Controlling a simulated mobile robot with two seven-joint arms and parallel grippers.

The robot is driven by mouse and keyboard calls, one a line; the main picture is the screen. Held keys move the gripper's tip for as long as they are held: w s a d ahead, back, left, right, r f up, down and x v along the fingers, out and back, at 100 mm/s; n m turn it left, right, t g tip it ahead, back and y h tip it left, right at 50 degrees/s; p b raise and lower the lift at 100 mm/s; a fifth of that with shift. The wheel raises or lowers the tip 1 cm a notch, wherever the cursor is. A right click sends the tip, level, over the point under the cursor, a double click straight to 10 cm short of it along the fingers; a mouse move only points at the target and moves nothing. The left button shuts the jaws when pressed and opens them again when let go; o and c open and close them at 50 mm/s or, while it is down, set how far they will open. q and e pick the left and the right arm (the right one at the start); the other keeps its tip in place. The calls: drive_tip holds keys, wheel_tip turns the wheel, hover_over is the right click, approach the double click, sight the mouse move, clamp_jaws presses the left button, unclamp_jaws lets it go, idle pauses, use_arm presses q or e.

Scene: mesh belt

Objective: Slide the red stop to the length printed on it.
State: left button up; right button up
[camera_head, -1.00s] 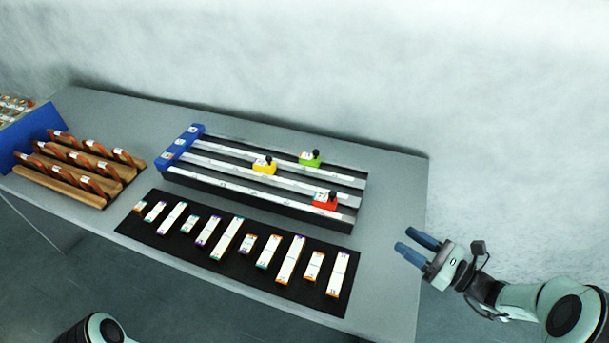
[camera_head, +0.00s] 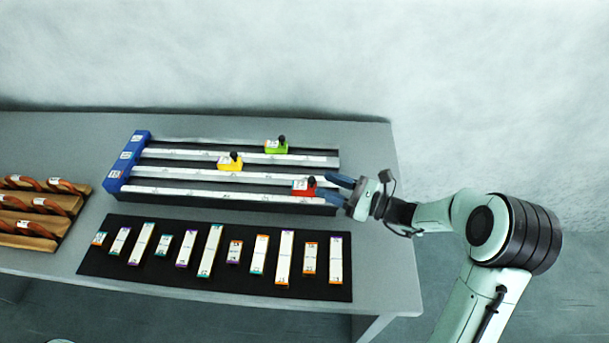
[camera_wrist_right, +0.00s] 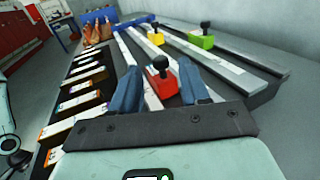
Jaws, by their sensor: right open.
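The red stop (camera_head: 304,188) with a black knob sits on the front rail near its right end. It also shows in the right wrist view (camera_wrist_right: 163,84), between and just ahead of the blue fingers. My right gripper (camera_head: 335,188) is open, with its fingers just right of the red stop; I cannot tell if they touch it. In the right wrist view the right gripper (camera_wrist_right: 160,92) shows both fingers spread apart. The print on the stop is too small to read. My left gripper is not in view.
A yellow stop (camera_head: 230,162) and a green stop (camera_head: 276,146) sit on the rails behind. A blue end block (camera_head: 128,160) closes the rails at the left. Several labelled strips lie on a black mat (camera_head: 105,262) in front. A wooden rack (camera_head: 40,243) stands at the left.

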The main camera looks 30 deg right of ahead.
sight(315, 180)
drive_tip(key=x, duration=0.7)
clamp_jaws()
